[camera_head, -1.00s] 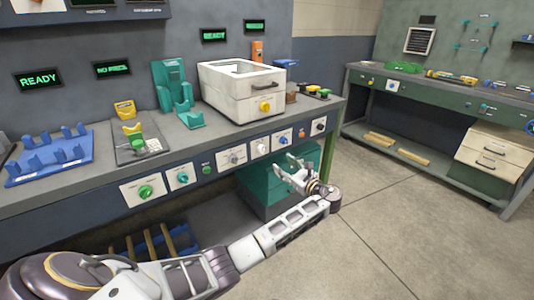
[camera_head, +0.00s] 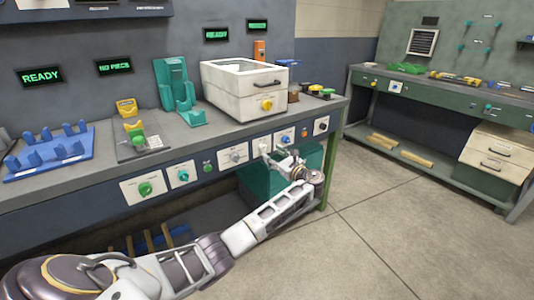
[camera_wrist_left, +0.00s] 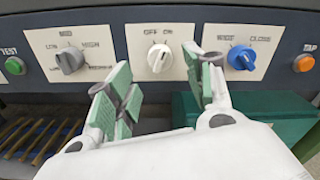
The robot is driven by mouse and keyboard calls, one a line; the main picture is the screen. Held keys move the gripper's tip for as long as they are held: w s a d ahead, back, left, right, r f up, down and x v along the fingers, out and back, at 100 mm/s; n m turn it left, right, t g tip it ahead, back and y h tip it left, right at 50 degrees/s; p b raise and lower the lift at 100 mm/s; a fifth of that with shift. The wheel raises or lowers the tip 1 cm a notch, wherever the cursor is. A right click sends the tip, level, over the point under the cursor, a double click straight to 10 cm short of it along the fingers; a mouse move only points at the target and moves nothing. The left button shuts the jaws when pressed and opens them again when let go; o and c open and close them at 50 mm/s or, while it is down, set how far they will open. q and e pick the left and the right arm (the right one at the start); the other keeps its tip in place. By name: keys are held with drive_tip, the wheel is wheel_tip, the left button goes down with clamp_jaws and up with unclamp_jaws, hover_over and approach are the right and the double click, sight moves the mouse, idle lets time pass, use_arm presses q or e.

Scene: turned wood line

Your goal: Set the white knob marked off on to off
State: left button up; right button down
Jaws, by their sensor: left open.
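The white knob (camera_wrist_left: 159,58) sits on a white plate marked OFF at upper left and ON at upper right in the left wrist view. Its upper end seems to lean slightly right, though its exact setting is hard to tell. My left gripper (camera_wrist_left: 158,69) is open and empty, with one green-padded finger on each side of the knob and gaps between. In the head view my left gripper (camera_head: 278,158) is in front of the panel and partly covers the knob's plate (camera_head: 256,144). My right gripper is not in view.
A grey LOW-MID-HIGH selector (camera_wrist_left: 71,60) is left of the knob. A blue knob (camera_wrist_left: 241,58) marked CLOSE is close on its right, near the right finger. An orange TAP button (camera_wrist_left: 304,63) is farther right. A teal cabinet (camera_head: 256,183) stands below the bench.

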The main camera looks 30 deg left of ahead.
sight(266, 150)
use_arm(q)
drive_tip(key=shift+b+x, duration=0.65)
drive_tip(key=shift+x, duration=2)
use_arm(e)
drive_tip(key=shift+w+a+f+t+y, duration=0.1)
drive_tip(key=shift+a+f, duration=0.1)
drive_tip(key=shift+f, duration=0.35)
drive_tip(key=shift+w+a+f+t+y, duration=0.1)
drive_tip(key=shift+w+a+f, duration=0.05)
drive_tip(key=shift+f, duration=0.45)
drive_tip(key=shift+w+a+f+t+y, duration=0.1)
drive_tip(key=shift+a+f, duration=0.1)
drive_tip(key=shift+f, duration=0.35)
use_arm(q)
drive_tip(key=c, duration=1)
drive_tip(key=shift+c, duration=0.2)
